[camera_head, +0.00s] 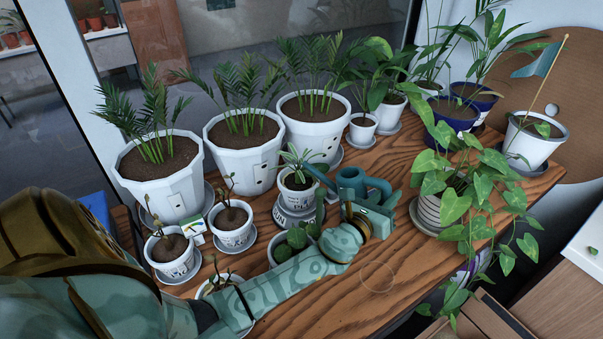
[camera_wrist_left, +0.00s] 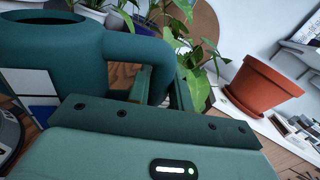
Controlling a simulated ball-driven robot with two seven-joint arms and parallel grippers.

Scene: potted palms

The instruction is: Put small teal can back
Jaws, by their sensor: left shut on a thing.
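The small teal can (camera_head: 350,184) is a watering can near the middle of the wooden table in the head view. Its spout points left and its handle is on the right. In the left wrist view the can (camera_wrist_left: 52,52) fills the left side, upright, with its open round top showing. My left gripper (camera_head: 380,198) is shut on the handle; the handle passes between its fingers in the left wrist view (camera_wrist_left: 160,85). I cannot tell whether the can's base touches the table. My right gripper is out of view.
A small white pot (camera_head: 298,190) stands close left of the can. Large white palm pots (camera_head: 243,160) line the back. A trailing plant (camera_head: 455,200) stands to the right. Bare wooden table (camera_head: 405,255) lies between my arm and that plant. A terracotta pot (camera_wrist_left: 264,88) shows in the wrist view.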

